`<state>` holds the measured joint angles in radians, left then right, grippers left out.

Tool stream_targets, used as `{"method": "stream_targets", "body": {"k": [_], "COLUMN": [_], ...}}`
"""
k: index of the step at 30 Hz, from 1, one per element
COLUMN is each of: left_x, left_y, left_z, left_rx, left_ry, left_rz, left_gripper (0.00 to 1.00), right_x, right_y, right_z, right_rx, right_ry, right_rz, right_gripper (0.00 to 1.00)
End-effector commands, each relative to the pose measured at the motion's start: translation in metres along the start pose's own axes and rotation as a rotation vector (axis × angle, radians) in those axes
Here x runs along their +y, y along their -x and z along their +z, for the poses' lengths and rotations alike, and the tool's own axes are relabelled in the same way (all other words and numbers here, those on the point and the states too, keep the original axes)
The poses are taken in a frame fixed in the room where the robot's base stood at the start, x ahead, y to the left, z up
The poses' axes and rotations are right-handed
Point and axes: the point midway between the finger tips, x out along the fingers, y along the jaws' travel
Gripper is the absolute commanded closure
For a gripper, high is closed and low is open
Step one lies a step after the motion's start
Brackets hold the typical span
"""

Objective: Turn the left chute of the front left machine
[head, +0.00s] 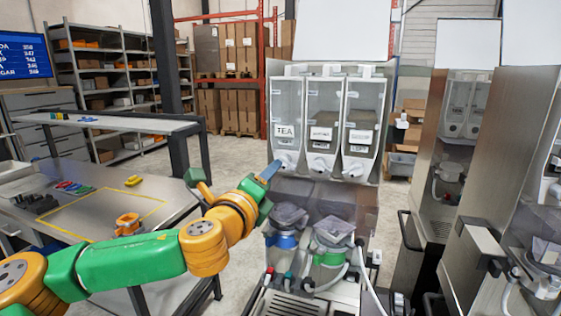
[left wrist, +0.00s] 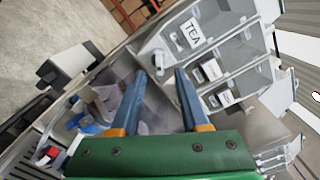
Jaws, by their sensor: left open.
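The front left machine (head: 320,192) has three clear canisters side by side. The left canister (head: 287,105) is labelled TEA, and its white left chute (head: 285,163) points down below it. My left gripper (head: 268,171) is at the lower left of that chute, its fingers partly overlapping in the head view. In the left wrist view my left gripper (left wrist: 159,76) is open, with two blue-tipped fingers apart and nothing held. The TEA canister (left wrist: 188,37) is just beyond the tips, with the white chute (left wrist: 157,60) near the gap between them. I cannot tell whether they touch. My right gripper is not in view.
Two more canister chutes (head: 320,168) are close on the right. Cups and hoses (head: 285,240) are below. A metal table (head: 75,205) with small coloured items is at the left. More machines (head: 465,130) stand on the right. Open floor lies behind the table.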

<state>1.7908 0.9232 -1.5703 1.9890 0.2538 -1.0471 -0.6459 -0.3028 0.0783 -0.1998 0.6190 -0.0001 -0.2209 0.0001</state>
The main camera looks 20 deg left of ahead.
Motion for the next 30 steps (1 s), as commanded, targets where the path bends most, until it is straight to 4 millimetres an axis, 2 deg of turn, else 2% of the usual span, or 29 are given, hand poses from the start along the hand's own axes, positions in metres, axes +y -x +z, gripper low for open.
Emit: {"method": "stream_targets", "body": {"k": [1, 3, 9, 20, 25, 30], "left_x": [-0.004, -0.005, -0.002, 0.0, 0.0, 0.0], "left_y": [-0.009, -0.022, -0.046, -0.052, -0.052, -0.052], "left_z": [0.003, 0.003, 0.001, -0.001, -0.001, -0.001], "left_rx": [0.0, 0.0, 0.001, 0.002, 0.002, 0.002], "left_ry": [-0.002, -0.001, 0.0, 0.0, 0.0, 0.0], "left_rz": [0.004, 0.003, 0.002, 0.0, 0.0, 0.001], "left_gripper": [0.55, 0.55, 0.55, 0.55, 0.98, 1.0], "right_x": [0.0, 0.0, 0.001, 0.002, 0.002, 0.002], "right_y": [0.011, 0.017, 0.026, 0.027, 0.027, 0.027], "right_z": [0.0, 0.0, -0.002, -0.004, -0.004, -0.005], "right_rx": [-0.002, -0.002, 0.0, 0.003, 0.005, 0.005], "right_ry": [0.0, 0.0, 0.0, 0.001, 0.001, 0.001], "right_rz": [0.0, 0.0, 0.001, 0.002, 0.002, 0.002], "right_gripper": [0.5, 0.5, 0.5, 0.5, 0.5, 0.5]}}
